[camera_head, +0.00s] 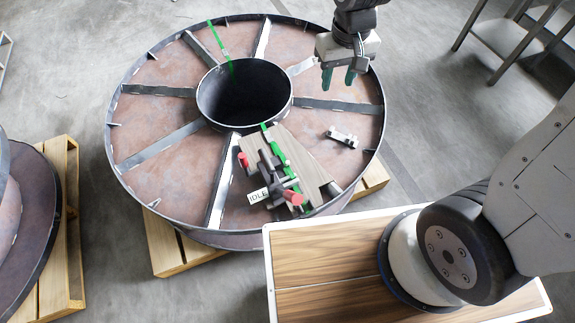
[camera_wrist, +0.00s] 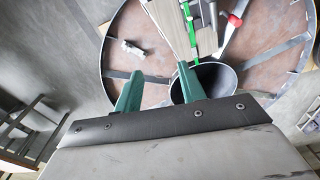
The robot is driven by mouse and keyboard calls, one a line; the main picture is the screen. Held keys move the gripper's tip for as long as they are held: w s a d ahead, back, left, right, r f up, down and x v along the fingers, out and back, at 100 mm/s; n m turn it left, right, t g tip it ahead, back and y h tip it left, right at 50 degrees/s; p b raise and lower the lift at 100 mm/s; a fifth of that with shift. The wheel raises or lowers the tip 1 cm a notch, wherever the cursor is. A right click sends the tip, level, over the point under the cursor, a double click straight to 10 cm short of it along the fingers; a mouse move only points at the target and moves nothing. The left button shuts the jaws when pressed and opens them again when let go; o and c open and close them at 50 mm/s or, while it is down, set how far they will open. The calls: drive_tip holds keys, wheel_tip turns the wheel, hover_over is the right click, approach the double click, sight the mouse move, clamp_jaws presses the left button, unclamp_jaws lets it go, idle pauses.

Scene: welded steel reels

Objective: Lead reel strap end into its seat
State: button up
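A large steel reel (camera_head: 160,140) lies flat with a dark round hub opening (camera_head: 244,95), also seen in the wrist view (camera_wrist: 215,80). A green strap (camera_head: 220,45) crosses the far flange into the hub. It comes out on the near side (camera_head: 275,145) and runs onto a board with a clamp-like tool (camera_head: 270,168); it also shows in the wrist view (camera_wrist: 190,22). The tool has red handles and an "IDLE" label. The strap's end and its seat are not clearly distinguishable. My gripper (camera_head: 338,77) is open and empty above the reel's far right rim; its teal fingers are apart in the wrist view (camera_wrist: 158,88).
A small metal fitting (camera_head: 342,137) lies on the right of the flange, also seen in the wrist view (camera_wrist: 132,49). The reel rests on a wooden pallet (camera_head: 170,252). Another reel (camera_head: 35,210) stands at left. A metal table (camera_head: 500,37) stands at upper right.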

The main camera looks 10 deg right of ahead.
drive_tip(key=w+a+f+n, duration=0.1)
drive_tip(key=a+f, duration=0.3)
drive_tip(key=f, duration=0.4)
drive_tip(key=w+a+f, duration=0.1)
drive_tip(key=a+f, duration=0.2)
drive_tip(key=f, duration=0.6)
hover_over(288, 163)
wheel_tip(288, 163, down, 12)
drive_tip(key=r, duration=0.1)
drive_tip(key=shift+n+g, duration=0.3)
drive_tip(key=shift+n, duration=0.1)
wheel_tip(288, 163, down, 8)
drive_tip(key=shift+f, duration=0.1)
drive_tip(key=shift+a, duration=0.1)
clamp_jaws()
